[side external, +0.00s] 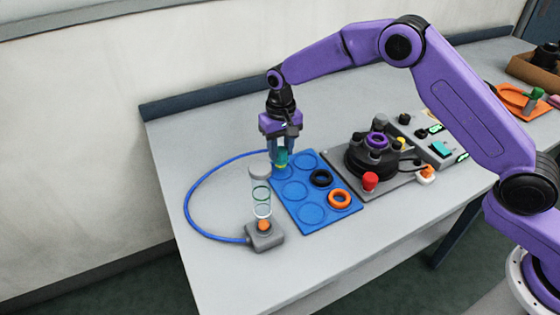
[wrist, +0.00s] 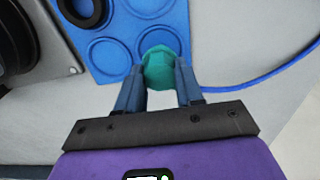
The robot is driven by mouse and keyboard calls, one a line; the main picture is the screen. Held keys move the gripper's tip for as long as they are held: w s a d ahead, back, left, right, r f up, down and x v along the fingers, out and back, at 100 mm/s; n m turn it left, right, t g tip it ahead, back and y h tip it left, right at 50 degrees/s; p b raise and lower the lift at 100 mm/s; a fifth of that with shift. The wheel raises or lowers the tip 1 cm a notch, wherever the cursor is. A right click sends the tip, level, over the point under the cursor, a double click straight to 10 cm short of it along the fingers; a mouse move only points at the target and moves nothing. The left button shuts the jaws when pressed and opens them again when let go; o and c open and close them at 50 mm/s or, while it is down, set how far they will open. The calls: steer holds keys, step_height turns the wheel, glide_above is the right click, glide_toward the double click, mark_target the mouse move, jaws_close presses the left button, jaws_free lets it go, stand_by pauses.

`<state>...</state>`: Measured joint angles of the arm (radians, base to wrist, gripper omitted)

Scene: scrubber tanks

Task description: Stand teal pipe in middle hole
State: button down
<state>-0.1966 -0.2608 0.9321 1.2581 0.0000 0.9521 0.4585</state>
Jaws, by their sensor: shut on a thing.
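My gripper (side external: 281,151) points down over the far left corner of a blue tray (side external: 318,219). It is shut on a teal pipe (side external: 281,159), which also shows between the fingers in the wrist view (wrist: 160,66). The pipe's lower end is at or just above a round recess, and I cannot tell whether it touches. A round black fixture (side external: 356,163) with a purple ring (side external: 377,139) at its centre stands right of the tray. I cannot make out a middle hole there.
A black ring (side external: 321,178) and an orange ring (side external: 339,199) lie on the tray. A clear tube on a grey base (side external: 265,238) stands near its left edge, with a blue hose (side external: 187,208). A red knob (side external: 370,182) and a control panel (side external: 437,148) flank the fixture.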

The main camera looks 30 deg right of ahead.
mark_target(282, 149)
steer(key=shift+r, duration=1.9)
steer(key=shift+d+r, duration=0.15)
steer(key=shift+d, duration=0.1)
steer(key=s+d+r+m, duration=0.1)
steer(key=s+d+r, duration=0.2)
steer(key=d, duration=0.5)
steer(key=s+d+r+m, duration=0.1)
steer(key=s+d+r, duration=0.25)
steer(key=d, duration=0.45)
steer(key=s+d+r+m, duration=0.1)
steer(key=s+d+r, duration=0.25)
steer(key=d, duration=0.45)
steer(key=shift+w+a+f, duration=0.1)
steer(key=shift+w+f, duration=0.05)
steer(key=shift+f, duration=0.75)
steer(key=shift+w+a+f, duration=0.1)
steer(key=shift+w+f, duration=0.1)
steer(key=shift+f, duration=0.65)
steer(key=shift+w+a+f, duration=0.1)
steer(key=shift+w+f, duration=0.05)
steer(key=shift+f, duration=0.75)
steer(key=shift+f, duration=1.5)
